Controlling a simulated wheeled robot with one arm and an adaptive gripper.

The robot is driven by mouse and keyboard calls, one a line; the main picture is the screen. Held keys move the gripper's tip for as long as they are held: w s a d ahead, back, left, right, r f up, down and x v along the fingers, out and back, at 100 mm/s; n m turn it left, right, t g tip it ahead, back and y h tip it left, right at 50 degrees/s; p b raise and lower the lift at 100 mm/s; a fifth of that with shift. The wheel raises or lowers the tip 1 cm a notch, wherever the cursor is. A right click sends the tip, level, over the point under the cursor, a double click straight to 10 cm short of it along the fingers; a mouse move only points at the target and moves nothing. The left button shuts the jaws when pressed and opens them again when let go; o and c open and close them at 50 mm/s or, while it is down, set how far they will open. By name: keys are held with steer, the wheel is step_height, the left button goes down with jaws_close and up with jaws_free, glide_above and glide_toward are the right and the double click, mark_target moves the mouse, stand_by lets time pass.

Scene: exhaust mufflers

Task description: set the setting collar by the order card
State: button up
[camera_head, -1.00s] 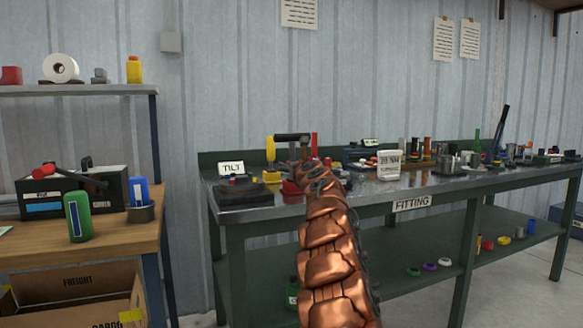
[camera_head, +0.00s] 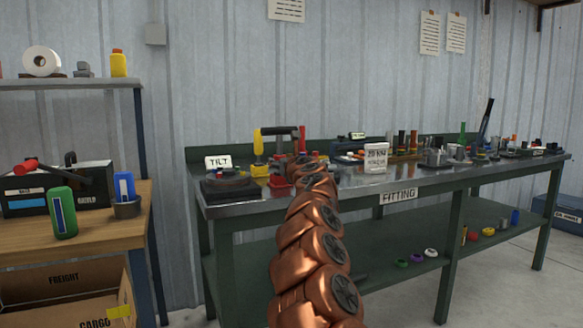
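A white order card (camera_head: 376,158) with dark print too small to read in full stands on the green-legged fitting bench (camera_head: 380,190). I cannot pick out the setting collar for sure; several small rings and parts lie on the bench and its lower shelf. My copper segmented arm reaches up from the bottom middle toward the left part of the bench. Its end is near the small red parts there, and my gripper is hidden behind or too small beyond the arm to make out.
A wooden table (camera_head: 100,226) with a green bottle (camera_head: 62,213) stands at left. Open floor lies between.

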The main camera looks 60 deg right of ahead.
steer(key=shift+v, duration=0.95)
steer(key=shift+s+a+f, duration=0.1)
steer(key=shift+s+a, duration=0.15)
steer(key=shift+s, duration=0.25)
steer(key=shift+v, duration=2.45)
steer(key=shift+w, duration=0.1)
